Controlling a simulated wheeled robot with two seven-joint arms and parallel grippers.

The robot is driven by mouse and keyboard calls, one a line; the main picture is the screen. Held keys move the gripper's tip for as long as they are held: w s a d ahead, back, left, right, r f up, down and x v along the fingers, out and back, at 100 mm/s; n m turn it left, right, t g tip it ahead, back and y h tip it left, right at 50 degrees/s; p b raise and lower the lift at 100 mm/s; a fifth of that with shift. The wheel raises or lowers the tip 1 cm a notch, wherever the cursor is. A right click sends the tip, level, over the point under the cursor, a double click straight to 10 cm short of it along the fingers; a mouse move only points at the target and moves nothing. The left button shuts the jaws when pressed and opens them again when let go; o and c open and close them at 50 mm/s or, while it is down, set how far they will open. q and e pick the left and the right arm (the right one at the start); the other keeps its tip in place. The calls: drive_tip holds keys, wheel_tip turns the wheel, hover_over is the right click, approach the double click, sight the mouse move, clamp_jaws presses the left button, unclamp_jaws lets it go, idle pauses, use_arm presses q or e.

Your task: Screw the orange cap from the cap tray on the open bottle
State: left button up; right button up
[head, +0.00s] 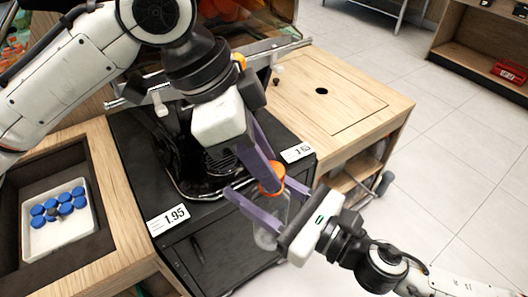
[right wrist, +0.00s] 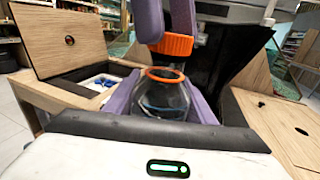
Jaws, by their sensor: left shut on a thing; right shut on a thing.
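My left gripper (head: 266,172) comes down from above and is shut on the orange cap (head: 271,184). In the right wrist view the cap (right wrist: 174,45) sits between its purple fingers, above the bottle's mouth and slightly to the right, with a gap between. The clear bottle (right wrist: 162,98) has an orange ring at its open neck and looks empty. My right gripper (head: 256,186) is shut on the bottle from the lower right, a purple finger on each side. In the head view the bottle (head: 266,239) is partly hidden by the right gripper.
A white tray (head: 84,226) with several blue caps is set in the wooden counter at left. A black cabinet (head: 136,170) with price tags carries the juicer behind my left gripper. A wooden counter (head: 345,95) with a hole stands at right. Tiled floor is open further right.

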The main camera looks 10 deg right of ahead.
use_arm(q)
drive_tip(key=shift+f, duration=0.75)
idle(0.4)
drive_tip(key=m, duration=0.1)
drive_tip(key=m+g, duration=0.1)
drive_tip(key=m, duration=0.2)
drive_tip(key=shift+w+d+m+g+y, duration=0.15)
drive_tip(key=shift+w+m+g+y, duration=0.15)
drive_tip(key=shift+g, duration=0.1)
drive_tip(key=m, duration=0.2)
drive_tip(key=m+g+y, duration=0.1)
drive_tip(key=m, duration=0.2)
drive_tip(key=shift+w+d+m+g+y, duration=0.15)
drive_tip(key=shift+d+m+g+y, duration=0.15)
drive_tip(key=shift+m+g, duration=0.1)
drive_tip(key=m+y, duration=0.1)
drive_tip(key=m, duration=0.2)
drive_tip(key=m+y, duration=0.1)
drive_tip(key=m, duration=0.2)
drive_tip(key=shift+d, duration=0.2)
drive_tip(key=m+y, duration=0.1)
drive_tip(key=m, duration=0.2)
drive_tip(key=m+y, duration=0.1)
drive_tip(key=m, duration=0.2)
drive_tip(key=shift+d+y, duration=0.2)
drive_tip(key=shift+y, duration=0.1)
drive_tip(key=o, duration=1)
